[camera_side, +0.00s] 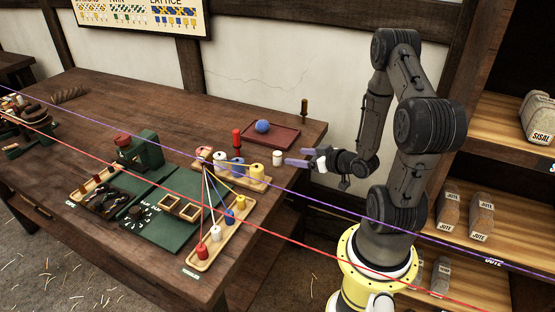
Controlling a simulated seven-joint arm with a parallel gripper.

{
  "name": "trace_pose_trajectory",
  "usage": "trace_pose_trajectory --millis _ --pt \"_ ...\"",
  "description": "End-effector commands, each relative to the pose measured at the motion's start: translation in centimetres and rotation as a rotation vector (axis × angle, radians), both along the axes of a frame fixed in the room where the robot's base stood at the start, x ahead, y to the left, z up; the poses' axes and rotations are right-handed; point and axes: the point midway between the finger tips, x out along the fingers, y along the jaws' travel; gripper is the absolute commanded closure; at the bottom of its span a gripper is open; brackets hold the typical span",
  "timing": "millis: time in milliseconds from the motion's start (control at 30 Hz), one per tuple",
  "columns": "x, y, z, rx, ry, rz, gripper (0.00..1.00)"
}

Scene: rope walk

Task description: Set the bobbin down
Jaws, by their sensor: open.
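A white bobbin (278,158) stands upright on the wooden table (130,103), near its right edge. My gripper (294,157) comes in from the right, low over the table. Its two purple fingers are apart, with their tips just right of the white bobbin. The bobbin looks clear of the fingers, though a slight touch cannot be ruled out from this angle. Nothing shows between the fingers.
A dark red tray (285,136) with a blue ball (262,126) lies behind. A red bobbin (236,138) stands left of it. Two wooden racks (262,184) (207,263) hold coloured bobbins with threads. A green device (148,152) stands further left. Purple and red lines cross the view.

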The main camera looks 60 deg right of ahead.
Motion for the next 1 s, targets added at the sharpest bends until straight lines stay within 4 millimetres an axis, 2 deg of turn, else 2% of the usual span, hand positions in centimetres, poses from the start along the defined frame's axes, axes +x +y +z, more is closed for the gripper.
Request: trace_pose_trajectory --millis 400,667,1000 --pt "6.0 -1.9 -2.7 0.000 0.001 0.011 0.26" --pt "7.6 -2.5 -3.4 0.000 -0.002 0.006 0.26" --pt "11.3 -3.5 -5.4 -0.001 -0.002 0.008 0.26"
